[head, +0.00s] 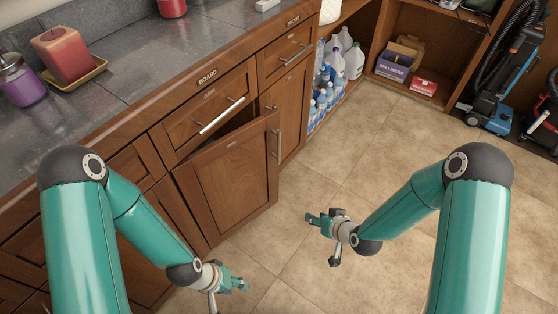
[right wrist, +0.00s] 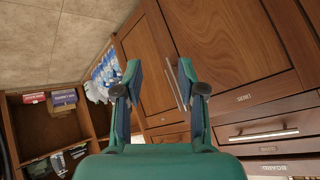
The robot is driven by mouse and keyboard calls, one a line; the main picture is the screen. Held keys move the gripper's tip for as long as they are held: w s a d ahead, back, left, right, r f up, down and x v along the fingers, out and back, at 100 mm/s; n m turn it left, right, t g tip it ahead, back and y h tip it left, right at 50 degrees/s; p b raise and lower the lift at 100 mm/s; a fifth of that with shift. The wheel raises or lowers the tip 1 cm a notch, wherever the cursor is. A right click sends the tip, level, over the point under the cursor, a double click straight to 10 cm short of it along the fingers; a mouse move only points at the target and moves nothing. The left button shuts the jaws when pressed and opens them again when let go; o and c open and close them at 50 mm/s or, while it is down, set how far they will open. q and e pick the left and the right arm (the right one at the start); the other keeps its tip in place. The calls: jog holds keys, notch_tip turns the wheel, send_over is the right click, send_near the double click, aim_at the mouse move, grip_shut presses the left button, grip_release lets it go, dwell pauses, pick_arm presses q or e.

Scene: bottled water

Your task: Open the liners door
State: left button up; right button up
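A closed cabinet door (head: 288,108) stands beyond the open one. Bottles (head: 324,93) and jugs sit on a low shelf behind it. A candle (head: 62,53) is on the counter. A vacuum cleaner (head: 494,100) stands at the far right. The tiled floor (head: 345,170) is clear.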

jog(key=w+a+f+n+t+y+b, duration=0.15)
jog(key=w+f+t+b, duration=0.3)
jog(key=w+b, duration=0.5)
pick_arm(q)
notch_tip(320, 180, down, 22)
jog(key=b, duration=0.9)
jog(key=shift+f+b, duration=0.15)
jog(key=shift+b, duration=0.15)
pick_arm(e)
notch_tip(320, 180, up, 3)
jog(key=n+t+y, duration=0.3)
jog(key=t, duration=0.1)
send_over(279, 158)
jog(key=shift+w, duration=0.45)
grip_shut()
